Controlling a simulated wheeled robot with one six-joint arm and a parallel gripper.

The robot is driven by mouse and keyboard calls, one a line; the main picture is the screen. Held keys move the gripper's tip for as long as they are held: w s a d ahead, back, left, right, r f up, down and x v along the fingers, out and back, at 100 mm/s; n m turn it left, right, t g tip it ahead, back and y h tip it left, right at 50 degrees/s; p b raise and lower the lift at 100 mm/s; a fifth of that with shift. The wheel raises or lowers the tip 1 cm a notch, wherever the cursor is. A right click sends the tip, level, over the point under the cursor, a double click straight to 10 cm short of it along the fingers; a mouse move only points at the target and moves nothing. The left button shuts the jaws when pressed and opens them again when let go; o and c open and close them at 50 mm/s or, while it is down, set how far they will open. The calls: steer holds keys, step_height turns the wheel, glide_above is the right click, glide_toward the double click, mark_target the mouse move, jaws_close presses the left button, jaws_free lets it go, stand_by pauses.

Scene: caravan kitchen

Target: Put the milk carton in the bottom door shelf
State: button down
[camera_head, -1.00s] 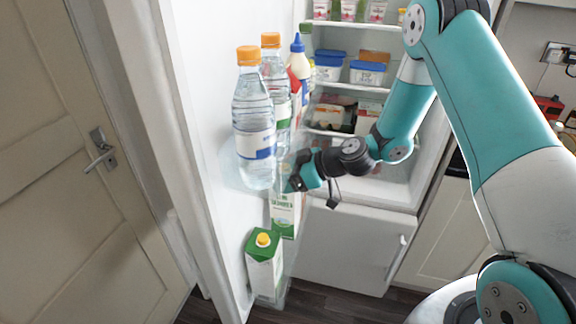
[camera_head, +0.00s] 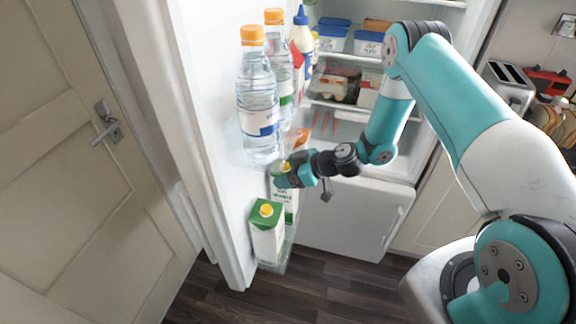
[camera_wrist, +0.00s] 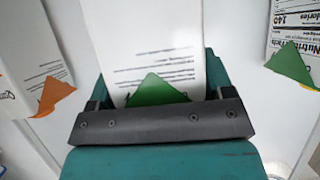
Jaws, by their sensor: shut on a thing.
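My gripper (camera_head: 284,177) is shut on a white milk carton with green panels (camera_head: 286,200), just below the upper door shelf. In the wrist view the carton (camera_wrist: 145,40) stands between the jaws (camera_wrist: 156,88), its green triangle at the gripper's edge. It looks upright, at or just above the bottom door shelf (camera_head: 272,267); I cannot tell whether its base touches. Another green-topped carton with a yellow cap (camera_head: 267,230) stands in that shelf, nearer the camera. It seems to be the one at the right of the wrist view (camera_wrist: 291,65).
An orange-marked carton (camera_wrist: 50,93) is on the other side of the held one. Water bottles (camera_head: 258,95) and a blue-capped bottle (camera_head: 302,40) stand in the shelf above, close over my gripper. The freezer door (camera_head: 350,215) is shut. The floor (camera_head: 250,300) is clear.

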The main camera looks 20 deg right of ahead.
steer(key=shift+r, duration=0.1)
jaws_free()
steer(key=b+v, duration=0.3)
steer(key=v, duration=0.9)
steer(key=shift+b, duration=0.3)
